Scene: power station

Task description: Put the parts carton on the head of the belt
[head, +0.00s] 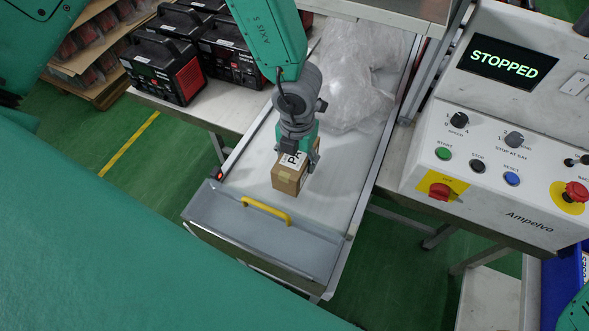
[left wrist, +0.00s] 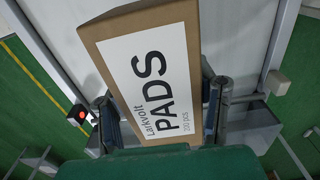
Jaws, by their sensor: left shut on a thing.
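The parts carton (head: 286,180) is a small brown cardboard box with a white label. In the left wrist view the carton (left wrist: 185,25) fills the middle, its label reading "Larkvolt PADS". My left gripper (head: 297,160) is shut on the carton from above, with one finger on each side; the fingers also show in the left wrist view (left wrist: 163,110). The carton is at the near end of the pale belt (head: 246,172), just behind the yellow handle. I cannot tell whether its underside touches the belt. My right gripper is not in view.
A yellow handle (head: 266,211) sits on the grey end plate (head: 225,214). Clear plastic wrap (head: 350,80) lies farther up the belt. Black-and-red units (head: 165,67) stand at left. A control panel (head: 490,165) at right reads "STOPPED" and has a red emergency button (head: 575,192).

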